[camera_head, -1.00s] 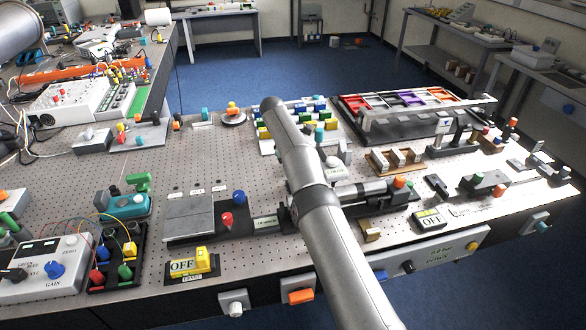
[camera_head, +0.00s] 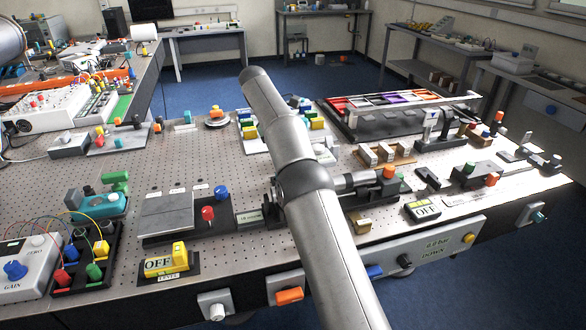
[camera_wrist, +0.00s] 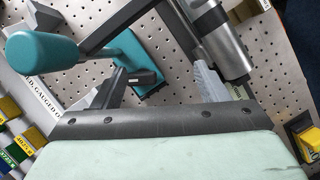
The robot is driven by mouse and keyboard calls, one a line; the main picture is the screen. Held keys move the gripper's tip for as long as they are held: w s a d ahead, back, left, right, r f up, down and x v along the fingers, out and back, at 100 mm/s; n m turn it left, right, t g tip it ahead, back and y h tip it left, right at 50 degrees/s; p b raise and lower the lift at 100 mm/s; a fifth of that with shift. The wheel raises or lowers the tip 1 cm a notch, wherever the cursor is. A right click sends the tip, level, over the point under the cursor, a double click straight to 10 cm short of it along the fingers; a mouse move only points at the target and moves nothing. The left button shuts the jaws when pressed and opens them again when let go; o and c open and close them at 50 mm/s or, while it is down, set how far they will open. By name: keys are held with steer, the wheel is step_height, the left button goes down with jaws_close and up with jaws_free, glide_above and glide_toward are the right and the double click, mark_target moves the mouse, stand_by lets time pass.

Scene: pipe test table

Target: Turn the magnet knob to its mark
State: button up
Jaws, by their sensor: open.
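My gripper (camera_wrist: 158,74) is open in the wrist view, its two grey fingers spread apart above the perforated table. A teal rounded handle or knob (camera_wrist: 45,52) is at the left of that view, outside the left finger. A teal block (camera_wrist: 133,62) lies beyond and between the fingers, near a dark bar. No readable label identifies the magnet knob, and I cannot tell whether either teal part belongs to it. No mark can be made out.
A silver cylinder (camera_wrist: 222,42) is close beyond the right finger. Coloured gauge blocks (camera_wrist: 15,140) are at lower left and a yellow part (camera_wrist: 306,135) at right. In the head view, a yellow OFF switch (camera_head: 168,262) and a red knob (camera_head: 208,213) stand left of my arm.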

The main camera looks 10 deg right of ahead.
steer(key=s+r+b, duration=0.5)
steer(key=s+b, duration=0.3)
steer(key=s, duration=0.2)
steer(key=shift+d+r, duration=0.3)
steer(key=shift+s, duration=0.1)
